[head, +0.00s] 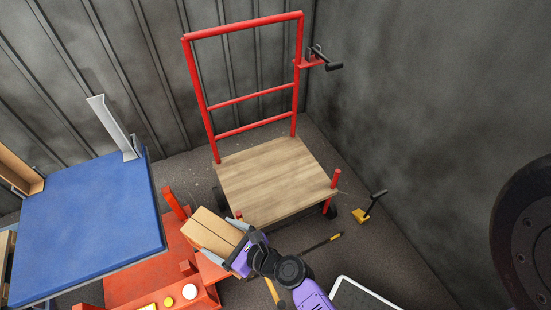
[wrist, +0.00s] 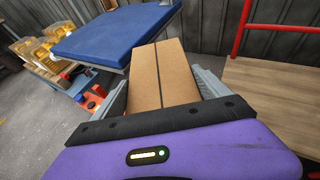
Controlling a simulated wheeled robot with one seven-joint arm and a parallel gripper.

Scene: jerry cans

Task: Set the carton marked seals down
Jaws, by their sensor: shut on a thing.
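A brown cardboard carton (head: 211,232) with a dark seam is held in my gripper (head: 228,240). In the wrist view the carton (wrist: 160,75) sits between the two grey fingers of my gripper (wrist: 162,88), which are shut on its sides. No marking can be read on the faces that show. In the head view the carton is left of the wooden deck (head: 275,176) of a red-framed cart, over or beside an orange-red unit; its exact height cannot be told.
The cart's red handle frame (head: 243,22) stands at its back, and its wooden deck is bare. A blue-topped table (head: 88,225) is at the left, beside the orange-red unit (head: 140,272). Yellow jerry cans (wrist: 32,50) show in the wrist view. A black wheel (head: 530,235) is at the right.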

